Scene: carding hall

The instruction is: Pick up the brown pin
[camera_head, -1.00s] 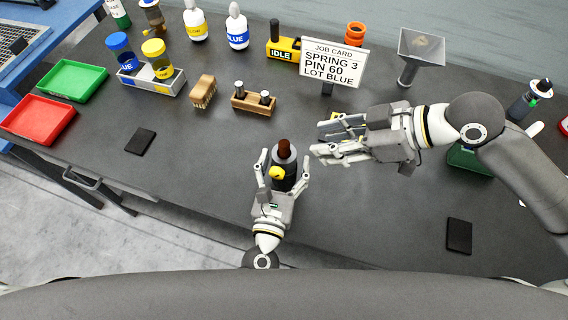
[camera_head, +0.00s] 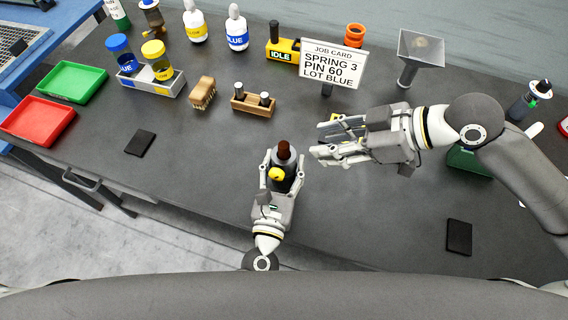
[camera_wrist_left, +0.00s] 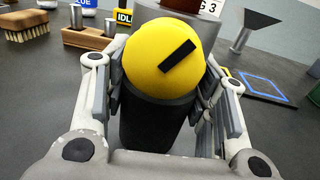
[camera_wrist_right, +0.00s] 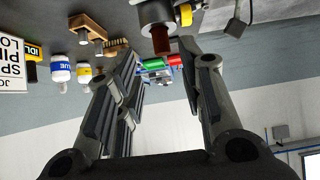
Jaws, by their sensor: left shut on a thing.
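My left gripper (camera_head: 281,172) is shut on this holder's body. In the left wrist view the yellow knob (camera_wrist_left: 163,58) faces the camera between the fingers, and only a sliver of the brown pin shows at the top edge. My right gripper (camera_head: 318,154) is open and empty, just right of the pin. In the right wrist view the brown pin (camera_wrist_right: 160,44) appears beyond the open fingers, not between them.
A wooden block with two metal cylinders (camera_head: 253,104), a brush (camera_head: 202,92) and a job card (camera_head: 333,65) stand behind. A funnel on a stand (camera_head: 418,58) is at back right. Dark flat pads (camera_head: 140,142) lie on the table.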

